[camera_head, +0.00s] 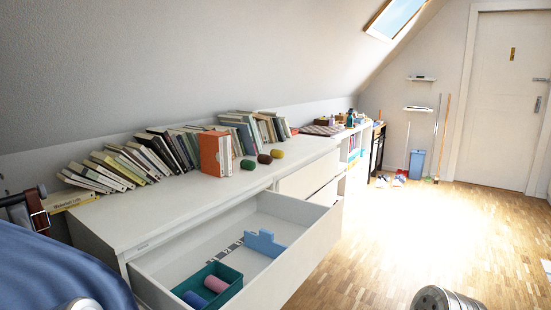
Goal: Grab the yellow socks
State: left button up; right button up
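A small yellow-olive roll (277,154), which looks like the yellow socks, lies on the white dresser top (180,205). It is the rightmost of three small rolls in front of the books. A dark red roll (264,158) is beside it, and a green roll (247,164) is further left. The dresser's top drawer (312,240) is pulled open. Inside it, a teal box (233,283) holds a pink roll (216,284) and a blue-purple roll (195,299). Neither of my grippers shows. Grey metallic parts at the bottom edge look like my arm links.
A row of leaning books (150,155) and an orange binder (211,154) stand along the wall. A blue divider (265,243) stands in the drawer. The open drawer juts out over the wooden floor (420,225). Blue fabric (50,270) fills the lower left.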

aim_at(274, 153)
jog(key=z, duration=0.25)
jog(key=i+l+z, duration=0.15)
jog(key=z, duration=0.2)
jog(key=i+z, duration=0.3)
jog(key=i+l+z, duration=0.15)
jog(key=z, duration=0.2)
jog(key=i, duration=2.6)
jog(key=i+u, duration=0.15)
jog(key=i, duration=0.3)
jog(key=i+l+u, duration=0.15)
jog(key=i, duration=0.35)
jog(key=i+l+u, duration=0.1)
jog(key=i, duration=0.35)
jog(key=i+l+u, duration=0.15)
jog(key=i, duration=0.3)
